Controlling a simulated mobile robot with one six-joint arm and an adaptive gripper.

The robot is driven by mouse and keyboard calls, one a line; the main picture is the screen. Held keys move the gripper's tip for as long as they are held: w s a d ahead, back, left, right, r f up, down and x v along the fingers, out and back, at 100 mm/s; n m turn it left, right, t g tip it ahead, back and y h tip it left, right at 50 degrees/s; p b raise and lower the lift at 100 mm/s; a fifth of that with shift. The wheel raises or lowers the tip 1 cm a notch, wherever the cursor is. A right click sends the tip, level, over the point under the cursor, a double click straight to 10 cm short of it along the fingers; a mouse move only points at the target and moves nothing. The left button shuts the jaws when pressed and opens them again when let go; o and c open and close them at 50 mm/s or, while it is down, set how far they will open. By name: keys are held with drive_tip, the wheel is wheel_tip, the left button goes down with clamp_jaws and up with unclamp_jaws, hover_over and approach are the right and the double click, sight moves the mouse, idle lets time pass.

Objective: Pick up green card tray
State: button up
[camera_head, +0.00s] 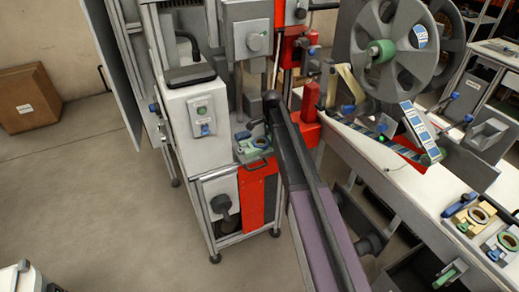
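A small pale-green tray (252,146) with blue parts sits on a ledge at the front of the white machine, near the picture's centre. At the lower right, a beige tray (474,216) with a dark ring and blue ends lies on the white table. Beside it lies another tray (502,243) with a green ring, partly cut off by the picture's edge. A further small green and white piece (449,273) is below them. I cannot tell for certain which is the green card tray. My gripper cannot be made out in this view.
A dark rail with a purple band (320,235) runs from the machine to the bottom edge. Large grey reels (396,42) stand above the white table (440,196). The white machine (196,120) stands left of centre.

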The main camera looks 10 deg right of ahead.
idle(0.6)
drive_tip(key=c, duration=1.2)
